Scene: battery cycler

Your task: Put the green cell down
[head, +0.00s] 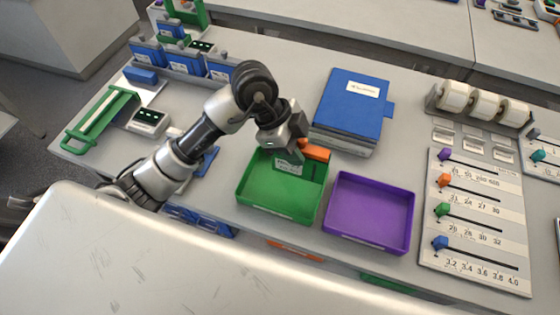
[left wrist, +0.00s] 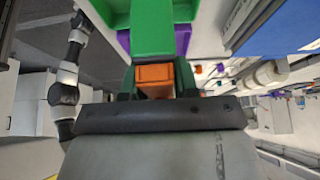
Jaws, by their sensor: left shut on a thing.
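My left gripper (head: 298,151) is over the back of the green tray (head: 252,198). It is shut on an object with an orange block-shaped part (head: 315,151). In the left wrist view the orange part (left wrist: 155,77) sits between my dark fingers (left wrist: 156,83). A green upright shape (left wrist: 152,32) lies in line beyond it; I take this to be the green cell, but cannot tell exactly where it joins the orange part. A white label shows below the gripper in the head view. Whether the held object touches the tray floor is hidden. My right gripper is out of view.
A purple tray (head: 369,212) stands empty right of the green one. A blue-topped box (head: 352,105) is close behind. Blue cells (head: 184,60) stand in a rack at the back left. A slider panel (head: 475,220) and white rolls (head: 484,105) are at the right.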

